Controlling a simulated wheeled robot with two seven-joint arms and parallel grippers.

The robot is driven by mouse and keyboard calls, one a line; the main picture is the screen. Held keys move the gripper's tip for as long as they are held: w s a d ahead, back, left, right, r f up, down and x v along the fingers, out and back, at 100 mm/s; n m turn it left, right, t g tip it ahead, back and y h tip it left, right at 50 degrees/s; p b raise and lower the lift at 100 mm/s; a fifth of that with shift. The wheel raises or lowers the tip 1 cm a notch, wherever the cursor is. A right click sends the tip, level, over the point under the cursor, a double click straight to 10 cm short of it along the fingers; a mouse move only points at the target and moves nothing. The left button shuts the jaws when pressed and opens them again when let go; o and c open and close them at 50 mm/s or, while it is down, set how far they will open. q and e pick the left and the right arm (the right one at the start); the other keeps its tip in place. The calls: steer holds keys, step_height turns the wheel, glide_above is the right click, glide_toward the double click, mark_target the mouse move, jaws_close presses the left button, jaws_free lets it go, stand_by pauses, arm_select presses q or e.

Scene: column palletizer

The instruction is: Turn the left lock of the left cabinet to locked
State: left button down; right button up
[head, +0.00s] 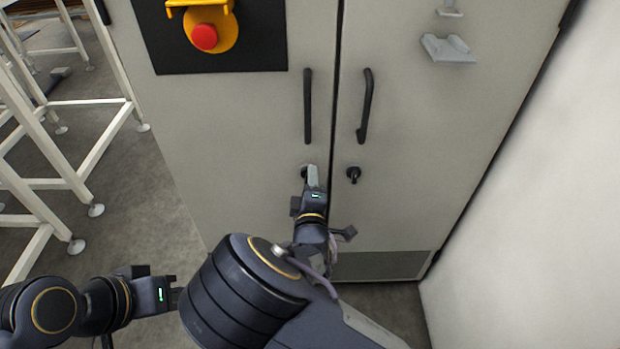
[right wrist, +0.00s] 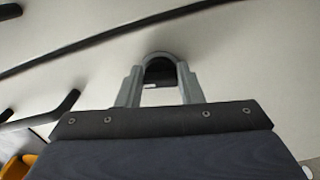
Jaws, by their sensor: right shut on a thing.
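The grey cabinet (head: 240,120) has two doors, each with a black handle and a small lock below it. The left lock (head: 304,172) is mostly hidden in the head view behind my right gripper (head: 312,174). In the right wrist view the black lock (right wrist: 158,72) sits between the grey fingers of my right gripper (right wrist: 160,85), which is shut on it. The lock's exact turn angle cannot be read. My left gripper (head: 173,296) is low at the left, away from the cabinet; its fingers are too unclear to judge.
The right lock (head: 353,174) is on the other door. Black handles (head: 307,106) and (head: 367,106) stand out above the locks. A red emergency button (head: 204,37) is at the upper left. White frame legs (head: 95,150) stand left; a pale wall (head: 540,200) is right.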

steer(key=shift+n, duration=1)
steer(key=o, duration=1)
steer(key=shift+c, duration=0.2)
steer(key=shift+s+p, duration=0.1)
steer(key=shift+p, duration=0.2)
steer(key=s, duration=0.7)
steer(key=shift+s, duration=0.35)
